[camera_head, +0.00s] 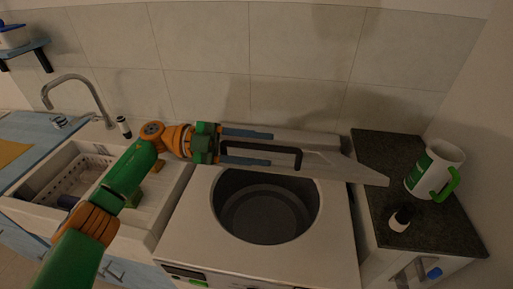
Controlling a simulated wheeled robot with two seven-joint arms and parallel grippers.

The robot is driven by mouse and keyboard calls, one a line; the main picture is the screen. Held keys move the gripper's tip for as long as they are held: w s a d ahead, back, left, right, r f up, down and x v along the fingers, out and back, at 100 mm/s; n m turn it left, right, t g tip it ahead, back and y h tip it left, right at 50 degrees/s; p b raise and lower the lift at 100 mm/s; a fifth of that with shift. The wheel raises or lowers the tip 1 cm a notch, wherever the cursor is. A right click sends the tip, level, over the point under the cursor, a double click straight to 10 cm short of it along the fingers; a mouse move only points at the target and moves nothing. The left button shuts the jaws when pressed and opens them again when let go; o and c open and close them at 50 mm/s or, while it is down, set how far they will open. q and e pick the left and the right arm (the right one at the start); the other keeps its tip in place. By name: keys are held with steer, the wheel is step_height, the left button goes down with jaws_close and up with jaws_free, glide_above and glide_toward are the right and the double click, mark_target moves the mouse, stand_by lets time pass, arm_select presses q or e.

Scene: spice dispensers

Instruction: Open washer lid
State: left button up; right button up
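The washer (184,236) stands in the middle with its round, dark drum opening (265,213) uncovered. Its grey-white lid (335,165) is raised at the back of the machine, behind the opening, and is seen nearly edge-on. A dark handle-like frame (298,158) shows on the lid. My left gripper (271,149) reaches in from the left, and its two blue-grey fingers are spread apart in front of the lid. Nothing shows between the fingers, and I cannot tell whether they touch the lid. The gripper hides part of the lid's left side. My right gripper is out of view.
A white sink (143,218) with a rack (78,180) and a curved faucet (78,80) is at the left. A tiled wall closes the back.

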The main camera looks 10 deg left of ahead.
mark_target(221, 144)
arm_select(q)
steer(key=shift+w, duration=0.15)
steer(key=shift+a+f, duration=0.1)
steer(key=shift+a, duration=0.05)
steer(key=a+b, duration=0.4)
steer(key=a, duration=0.2)
steer(key=shift+a+f, duration=0.15)
steer(key=shift+a, duration=0.35)
steer(key=shift+r, duration=0.25)
